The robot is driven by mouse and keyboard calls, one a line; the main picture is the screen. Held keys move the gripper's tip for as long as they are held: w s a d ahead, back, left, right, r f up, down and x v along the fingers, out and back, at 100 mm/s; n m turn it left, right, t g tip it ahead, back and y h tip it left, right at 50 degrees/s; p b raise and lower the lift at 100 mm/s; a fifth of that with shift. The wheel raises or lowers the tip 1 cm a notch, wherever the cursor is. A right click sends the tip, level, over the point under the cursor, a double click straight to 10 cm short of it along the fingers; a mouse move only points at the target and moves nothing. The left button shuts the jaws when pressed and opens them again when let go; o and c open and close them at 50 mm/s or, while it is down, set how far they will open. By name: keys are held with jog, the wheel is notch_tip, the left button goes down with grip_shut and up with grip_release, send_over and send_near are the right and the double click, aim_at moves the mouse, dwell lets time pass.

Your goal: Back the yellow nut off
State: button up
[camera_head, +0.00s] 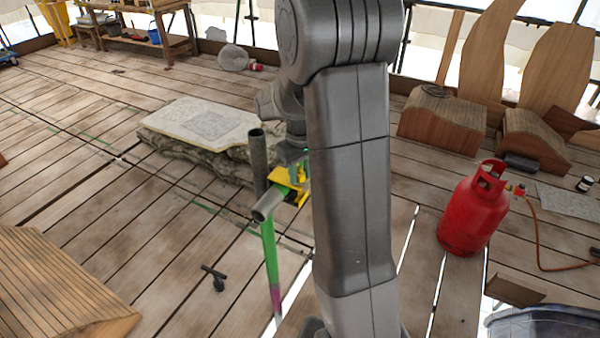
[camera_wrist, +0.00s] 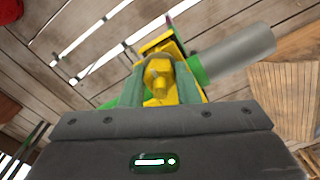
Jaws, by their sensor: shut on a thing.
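The yellow nut (camera_wrist: 159,76) sits between the two greenish fingers of my gripper (camera_wrist: 158,72) in the wrist view, and the fingers are closed against its sides. Around and behind it is a yellow clamp (camera_wrist: 264,41). A grey tube (camera_wrist: 235,54) runs from the clamp to the upper right. In the head view the yellow clamp (camera_head: 304,188) shows on an upright green pole (camera_head: 269,250) with a purple lower part. Grey tube ends (camera_head: 268,205) stick out beside it. My arm hides most of the gripper there, and the nut cannot be made out.
A stone slab (camera_head: 205,125) lies on rough stone behind the pole. A black T-shaped object (camera_head: 216,277) stands on the plank floor. A red gas bottle (camera_head: 473,210) with an orange hose is to the right. Wooden blocks (camera_head: 440,120) stand behind it.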

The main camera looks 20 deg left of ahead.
jog(key=shift+r+m, duration=0.1)
jog(key=shift+m, duration=0.6)
jog(key=o, duration=1)
jog(key=shift+c, duration=0.2)
jog(key=shift+r, duration=0.1)
notch_tip(320, 180, up, 14)
jog(key=b, duration=0.1)
jog(key=shift+f, duration=0.2)
jog(key=shift+f, duration=0.15)
notch_tip(320, 180, down, 14)
jog(key=shift+r+p, duration=0.2)
jog(key=shift+p, duration=0.25)
